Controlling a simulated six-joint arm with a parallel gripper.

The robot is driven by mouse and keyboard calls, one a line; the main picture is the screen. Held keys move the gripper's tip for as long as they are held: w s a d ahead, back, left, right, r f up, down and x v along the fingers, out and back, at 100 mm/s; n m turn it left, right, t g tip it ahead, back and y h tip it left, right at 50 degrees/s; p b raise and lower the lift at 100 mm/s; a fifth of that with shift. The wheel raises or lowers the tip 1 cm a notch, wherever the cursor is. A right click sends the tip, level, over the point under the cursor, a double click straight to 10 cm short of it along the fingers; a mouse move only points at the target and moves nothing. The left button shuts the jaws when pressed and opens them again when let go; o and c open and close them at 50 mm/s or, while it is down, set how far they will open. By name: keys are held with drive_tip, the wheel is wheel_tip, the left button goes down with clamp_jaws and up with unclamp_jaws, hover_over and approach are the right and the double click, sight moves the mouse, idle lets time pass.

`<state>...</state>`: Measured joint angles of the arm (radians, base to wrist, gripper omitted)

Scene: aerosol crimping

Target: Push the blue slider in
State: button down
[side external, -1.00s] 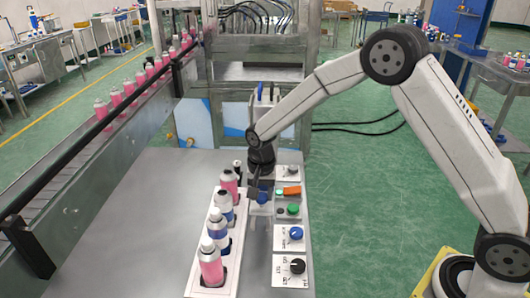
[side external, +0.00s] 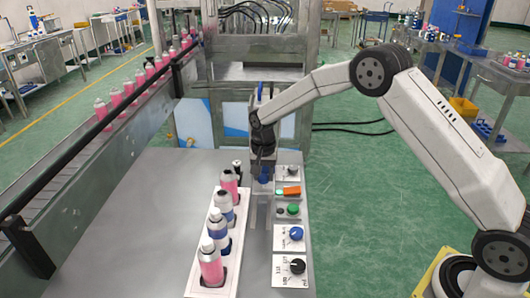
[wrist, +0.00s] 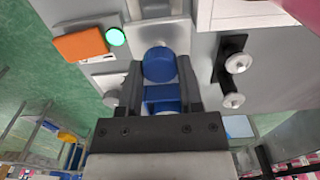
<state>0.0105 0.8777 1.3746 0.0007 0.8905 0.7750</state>
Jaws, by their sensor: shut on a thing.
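The blue slider shows in the wrist view as a round blue knob (wrist: 159,65) with a blue block behind it, on a grey rail. My gripper (wrist: 160,88) has one dark finger on each side of the blue part and is shut on it. In the side external view my gripper (side external: 262,180) points down at the far end of the grey track, beside the control panels. A little blue of the slider (side external: 265,179) shows at the fingertips; the rest is hidden by my gripper.
A white rack (side external: 237,262) of pink and blue aerosol cans stands just left of the track. The machine frame (side external: 235,105) stands behind.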

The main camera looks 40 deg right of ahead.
drive_tip(key=shift+w+d+r, duration=0.15)
drive_tip(key=shift+w, duration=0.15)
drive_tip(key=shift+c, duration=1.6)
unclamp_jaws()
drive_tip(key=shift+o, duration=0.3)
drive_tip(key=shift+s, duration=0.1)
drive_tip(key=shift+r, duration=3.85)
